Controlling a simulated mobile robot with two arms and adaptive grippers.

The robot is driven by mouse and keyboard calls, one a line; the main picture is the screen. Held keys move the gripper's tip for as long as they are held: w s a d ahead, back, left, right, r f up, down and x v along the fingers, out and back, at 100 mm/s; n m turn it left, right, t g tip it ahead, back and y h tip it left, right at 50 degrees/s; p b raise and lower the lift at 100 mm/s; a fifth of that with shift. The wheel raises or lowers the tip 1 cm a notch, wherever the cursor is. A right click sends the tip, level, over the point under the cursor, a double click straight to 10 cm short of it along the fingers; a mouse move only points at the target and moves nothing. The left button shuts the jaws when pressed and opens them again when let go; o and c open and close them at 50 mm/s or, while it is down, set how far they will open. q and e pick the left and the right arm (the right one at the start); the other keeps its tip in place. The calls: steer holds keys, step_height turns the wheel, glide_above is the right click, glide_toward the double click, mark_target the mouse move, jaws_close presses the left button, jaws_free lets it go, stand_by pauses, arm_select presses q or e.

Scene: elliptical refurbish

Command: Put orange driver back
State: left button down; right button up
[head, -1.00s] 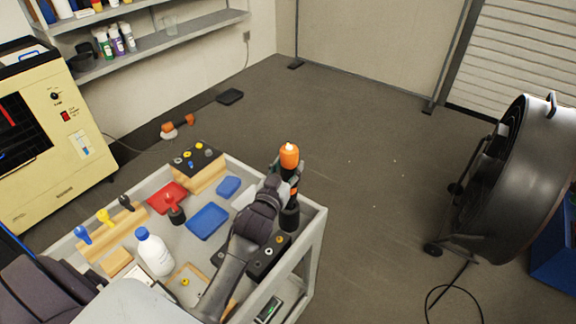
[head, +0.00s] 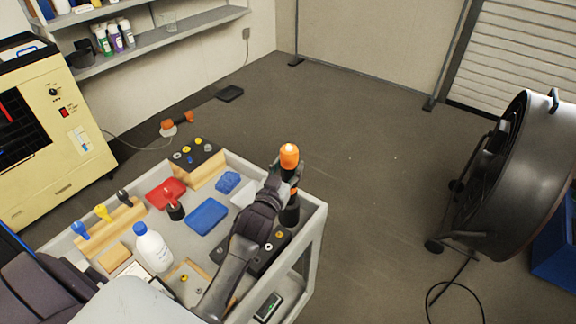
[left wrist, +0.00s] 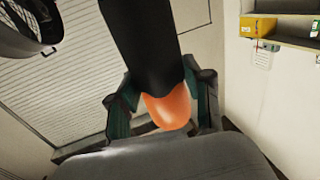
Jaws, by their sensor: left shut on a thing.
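The orange driver (head: 289,157) stands upright at the cart's far right corner, with its orange rounded end up. My left gripper (head: 286,178) is shut on it just below that end. In the left wrist view, the driver's orange end (left wrist: 170,108) and its thick black body show between the two fingers. A black cylindrical part (head: 290,212) shows below the gripper at the corner; I cannot tell whether it is the driver's lower body or a holder. My right gripper is not in view.
A black fan (head: 520,185) stands on the floor at right.

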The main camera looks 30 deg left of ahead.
arm_select(q)
steer(key=shift+f, duration=0.45)
steer(key=shift+f+b, duration=0.4)
steer(key=shift+b, duration=0.05)
steer(key=shift+c, duration=2)
jaws_free()
steer(key=shift+f, duration=0.15)
steer(key=s+d, duration=0.1)
steer(key=s, duration=1.1)
steer(key=shift+d, duration=0.25)
